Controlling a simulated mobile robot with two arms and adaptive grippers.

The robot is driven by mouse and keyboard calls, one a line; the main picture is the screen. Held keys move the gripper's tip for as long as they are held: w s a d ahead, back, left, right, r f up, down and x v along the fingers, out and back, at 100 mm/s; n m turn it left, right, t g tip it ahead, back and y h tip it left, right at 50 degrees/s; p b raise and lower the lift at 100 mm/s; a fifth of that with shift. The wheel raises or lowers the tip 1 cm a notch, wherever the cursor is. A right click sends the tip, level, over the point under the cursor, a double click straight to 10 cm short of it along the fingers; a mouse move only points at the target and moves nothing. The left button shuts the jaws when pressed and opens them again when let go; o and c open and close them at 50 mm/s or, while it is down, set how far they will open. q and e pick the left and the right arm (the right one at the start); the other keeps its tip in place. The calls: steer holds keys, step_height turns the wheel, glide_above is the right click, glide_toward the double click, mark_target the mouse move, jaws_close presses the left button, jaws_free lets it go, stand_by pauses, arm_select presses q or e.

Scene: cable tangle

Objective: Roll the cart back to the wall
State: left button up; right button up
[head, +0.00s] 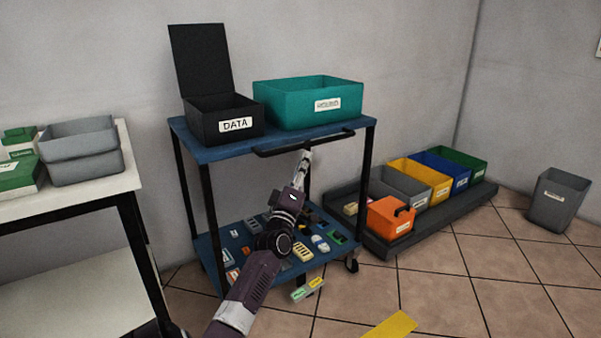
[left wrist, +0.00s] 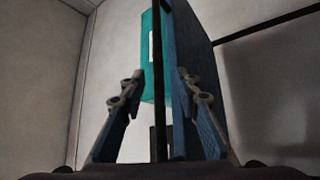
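The cart (head: 190,140) has a blue top and lower shelf on black posts and stands close to the wall. Its black handle (head: 268,152) runs along the front edge of the top. My left gripper (head: 304,156) is at the handle. In the left wrist view, my left gripper (left wrist: 160,88) has its fingers apart, with the dark handle bar (left wrist: 159,135) between them and a gap visible on the left side. The blue cart top also shows in the left wrist view (left wrist: 200,60). The right gripper is not in view.
A black open-lidded DATA box (head: 205,118) and a teal bin (head: 290,102) stand on the cart; small parts fill its lower shelf. A white table (head: 80,200) is left, a dark tray (head: 440,222) with bins right. Small pieces (head: 306,290) and a yellow strip (head: 390,326) lie on the floor.

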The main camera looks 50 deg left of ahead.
arm_select(q)
steer(key=shift+v, duration=1.4)
